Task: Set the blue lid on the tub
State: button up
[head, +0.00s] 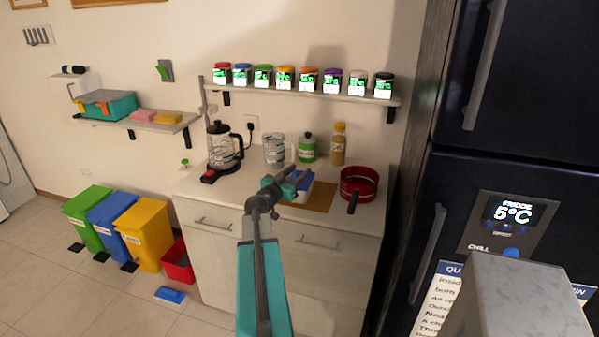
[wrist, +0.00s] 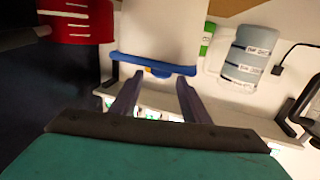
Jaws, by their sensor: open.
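The white tub (wrist: 160,35) stands on a brown board on the counter. It also shows in the head view (head: 303,193), partly behind my gripper. The blue lid (wrist: 155,66) lies across the tub's top, slightly slanted in the wrist view, with a small yellow-orange piece at its edge. Blue also shows on top of the tub in the head view; whether the lid is fully seated I cannot tell. My gripper (wrist: 157,97) is open and empty, its two fingers just above the lid, with a small gap to it. In the head view my gripper (head: 288,173) is over the tub's left side.
A red pot (head: 360,184) stands right of the tub, its handle toward the front. A glass container (head: 274,150), green jar (head: 308,149) and oil bottle (head: 338,145) stand behind. A coffee press (head: 223,148) is left. A shelf of spice jars (head: 305,92) hangs above.

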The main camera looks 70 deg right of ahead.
jog(key=w+a+b, duration=0.2)
jog(key=a+b, duration=0.1)
jog(key=a, duration=0.7)
jog(key=shift+a, duration=0.2)
dwell(0.7)
